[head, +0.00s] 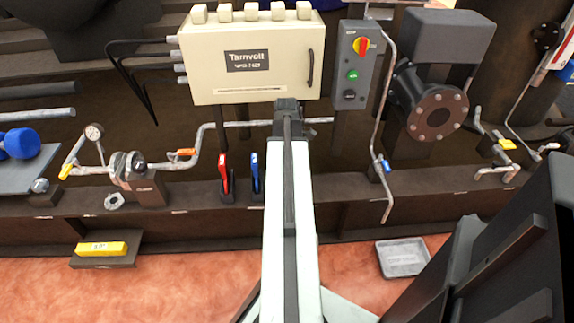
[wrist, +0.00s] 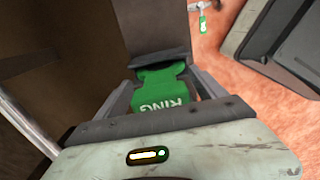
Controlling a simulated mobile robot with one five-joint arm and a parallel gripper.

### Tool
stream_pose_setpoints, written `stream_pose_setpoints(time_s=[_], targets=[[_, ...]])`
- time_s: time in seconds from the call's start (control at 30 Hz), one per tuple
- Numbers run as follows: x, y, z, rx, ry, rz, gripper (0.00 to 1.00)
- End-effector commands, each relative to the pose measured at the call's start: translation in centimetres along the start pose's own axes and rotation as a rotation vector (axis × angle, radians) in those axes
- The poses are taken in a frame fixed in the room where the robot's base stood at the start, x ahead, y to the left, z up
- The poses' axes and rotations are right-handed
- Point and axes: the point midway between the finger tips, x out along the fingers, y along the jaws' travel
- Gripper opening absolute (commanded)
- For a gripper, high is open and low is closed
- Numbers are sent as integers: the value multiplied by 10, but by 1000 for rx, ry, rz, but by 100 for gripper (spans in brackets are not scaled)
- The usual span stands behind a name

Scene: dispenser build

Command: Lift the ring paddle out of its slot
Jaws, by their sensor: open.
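The ring paddle (wrist: 158,90) is green with white RING lettering, seen upside down in the wrist view. It lies between the two fingers of my gripper (wrist: 163,77), which is open with a finger on either side. Its far end meets a dark block (wrist: 150,28); I cannot tell how deep it sits in its slot. In the head view my gripper (head: 287,108) is in front of the dark bench, below the cream box. The ring paddle does not show there, probably hidden by my arm.
In the head view a red paddle (head: 226,174) and a blue paddle (head: 255,172) stand upright just left of my arm. The cream Tarnvolt box (head: 250,65) is above, and a grey switch box (head: 353,65) is to its right. Pipework flanks both sides.

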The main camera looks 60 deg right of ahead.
Motion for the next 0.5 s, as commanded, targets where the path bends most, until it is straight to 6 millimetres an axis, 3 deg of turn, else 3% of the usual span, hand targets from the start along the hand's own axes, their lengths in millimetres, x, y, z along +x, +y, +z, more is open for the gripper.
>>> stream_pose_setpoints(time_s=[0.27,0.5], targets=[[2,0,0,0,0,0,77],[2,0,0,0,0,0,10]])
